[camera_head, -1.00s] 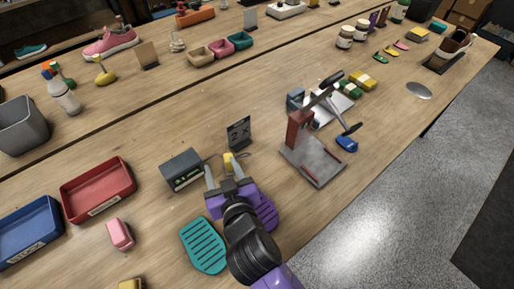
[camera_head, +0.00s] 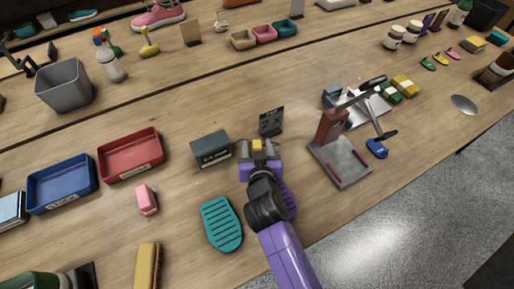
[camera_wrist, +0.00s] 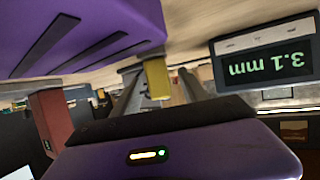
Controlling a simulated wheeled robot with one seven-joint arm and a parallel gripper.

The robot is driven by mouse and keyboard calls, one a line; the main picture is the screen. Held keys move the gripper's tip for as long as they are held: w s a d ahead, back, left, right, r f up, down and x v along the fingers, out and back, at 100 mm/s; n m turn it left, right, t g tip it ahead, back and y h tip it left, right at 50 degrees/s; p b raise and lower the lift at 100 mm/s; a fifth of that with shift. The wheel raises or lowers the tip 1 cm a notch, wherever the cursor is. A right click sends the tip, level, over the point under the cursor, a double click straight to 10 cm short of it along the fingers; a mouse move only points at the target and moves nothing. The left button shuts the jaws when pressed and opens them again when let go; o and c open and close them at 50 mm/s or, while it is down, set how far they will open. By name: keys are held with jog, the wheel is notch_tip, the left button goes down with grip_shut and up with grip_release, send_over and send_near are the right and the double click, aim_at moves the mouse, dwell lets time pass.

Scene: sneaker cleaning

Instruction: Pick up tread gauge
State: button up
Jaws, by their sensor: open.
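The tread gauge shows as a small yellow block (camera_head: 257,145), beside a dark grey display box (camera_head: 211,149). In the wrist view the yellow block (camera_wrist: 157,78) stands between my two fingers, and the box (camera_wrist: 265,62) reads 3.1 mm, upside down. My gripper (camera_head: 259,154) is open, with a finger on each side of the yellow block. A gap shows on both sides in the wrist view. The block's lower end is partly hidden by my gripper in the head view.
A purple ridged sole (camera_head: 288,198) lies right beside my gripper, and a teal sole (camera_head: 221,224) lies to the left. A small dark sign (camera_head: 271,122) stands just behind. A red stand on a grey plate (camera_head: 340,165) is at the right. Bare tabletop lies left of the box.

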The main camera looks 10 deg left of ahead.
aim_at(257, 144)
jog(key=shift+c, duration=0.4)
grip_shut()
jog(key=shift+r, duration=0.15)
notch_tip(257, 144, up, 20)
jog(key=shift+b, duration=0.4)
